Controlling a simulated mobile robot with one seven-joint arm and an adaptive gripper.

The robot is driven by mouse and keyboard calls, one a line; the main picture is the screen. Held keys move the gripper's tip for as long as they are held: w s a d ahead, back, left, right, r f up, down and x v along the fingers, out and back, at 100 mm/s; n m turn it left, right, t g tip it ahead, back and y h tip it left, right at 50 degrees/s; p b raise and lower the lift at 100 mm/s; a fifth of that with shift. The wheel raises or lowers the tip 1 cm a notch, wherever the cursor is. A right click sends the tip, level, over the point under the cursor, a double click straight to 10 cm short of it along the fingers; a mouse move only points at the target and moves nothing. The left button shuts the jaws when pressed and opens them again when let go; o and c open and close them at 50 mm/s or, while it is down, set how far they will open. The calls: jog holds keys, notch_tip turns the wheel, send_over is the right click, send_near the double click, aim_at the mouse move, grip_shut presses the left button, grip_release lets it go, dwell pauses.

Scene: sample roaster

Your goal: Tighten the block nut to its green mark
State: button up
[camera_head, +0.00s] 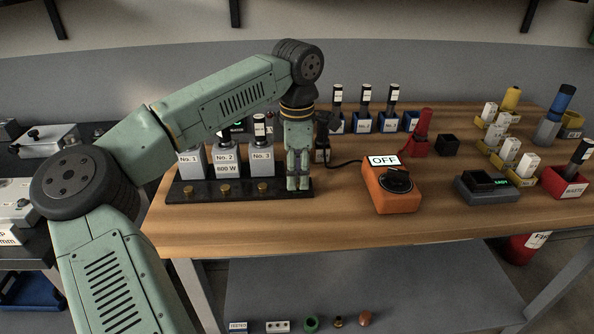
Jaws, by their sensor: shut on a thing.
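My gripper (298,184) points straight down at the right end of a black terminal strip (208,199) on the wooden bench. Its fingers are shut on the block nut, which they hide almost completely. Along the front of the strip, several brass nuts show: one at the left (188,189), one in the middle (225,188) and one further right (263,187). White blocks labelled No. 1 (190,160), No. 2 (227,160) and No. 3 (262,161) stand behind them. No green mark can be made out at the nut.
An orange control box (391,198) marked OFF, with a black knob and a cable, stands right of my gripper. A dark scale (487,190) with a green display is further right. Blue-based holders (362,125) stand behind. The bench's front middle (330,222) is clear.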

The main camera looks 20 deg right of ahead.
jog(key=shift+s+f, duration=0.3)
jog(key=shift+s, duration=0.1)
jog(key=o, duration=0.8)
jog(key=shift+a, duration=0.1)
jog(key=o, duration=0.6)
jog(key=shift+r, duration=0.25)
jog(key=shift+c, duration=0.2)
jog(key=shift+w, duration=0.1)
jog(key=shift+r, duration=0.1)
jog(key=shift+r, duration=0.35)
notch_tip(320, 180, up, 11)
